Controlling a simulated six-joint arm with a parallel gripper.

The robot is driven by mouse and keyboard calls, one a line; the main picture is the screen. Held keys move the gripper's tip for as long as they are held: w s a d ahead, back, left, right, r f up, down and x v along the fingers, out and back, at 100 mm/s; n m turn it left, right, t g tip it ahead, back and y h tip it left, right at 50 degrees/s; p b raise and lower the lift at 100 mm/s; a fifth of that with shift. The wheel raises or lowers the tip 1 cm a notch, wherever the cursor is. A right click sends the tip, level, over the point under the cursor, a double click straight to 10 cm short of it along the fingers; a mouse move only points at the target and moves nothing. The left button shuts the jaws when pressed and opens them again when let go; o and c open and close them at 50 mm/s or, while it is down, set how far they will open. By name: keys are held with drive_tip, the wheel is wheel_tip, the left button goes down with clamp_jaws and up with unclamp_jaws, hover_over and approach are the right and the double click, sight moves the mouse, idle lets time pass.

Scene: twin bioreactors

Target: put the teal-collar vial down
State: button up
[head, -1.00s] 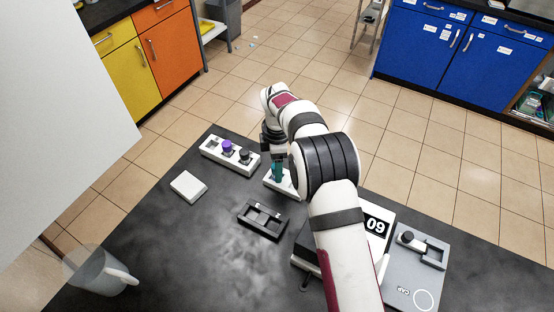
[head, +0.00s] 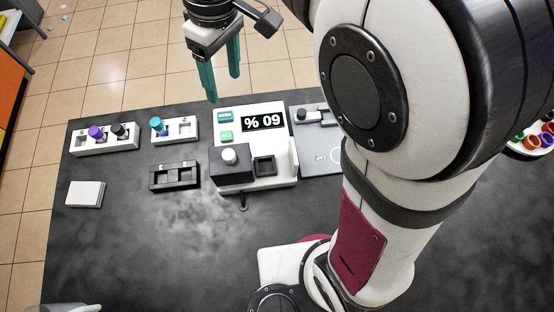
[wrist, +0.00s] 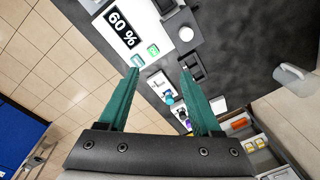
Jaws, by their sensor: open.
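The teal-collar vial (head: 157,124) stands in the left slot of a small white two-slot rack (head: 176,138) on the dark table. The rack's right slot is empty. The vial also shows between my fingers in the wrist view (wrist: 168,98), beyond their tips. My gripper (head: 225,88) has two teal fingers, spread apart with nothing between them. It is raised above the table's far edge, to the right of the vial in the head view and clear of it.
A longer white rack (head: 104,146) holds purple and black capped vials. An empty black rack (head: 174,177) lies nearer. A white device with a display (head: 263,122) and a grey device (head: 318,150) stand right. A white block (head: 86,194) lies left; table between is clear.

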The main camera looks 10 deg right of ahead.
drive_tip(key=s+d+f+m, duration=0.1)
drive_tip(key=s+d+m, duration=0.2)
drive_tip(key=s+m, duration=0.2)
drive_tip(key=s+d+f+m, duration=0.2)
drive_tip(key=s+d+m, duration=0.2)
drive_tip(key=s, duration=0.4)
drive_tip(key=s+d+f+m+y, duration=0.1)
drive_tip(key=s+d+m, duration=0.2)
drive_tip(key=s+m, duration=0.3)
drive_tip(key=shift+s+d+f+m, duration=0.25)
drive_tip(key=shift+s+m, duration=0.15)
drive_tip(key=shift+c, duration=0.2)
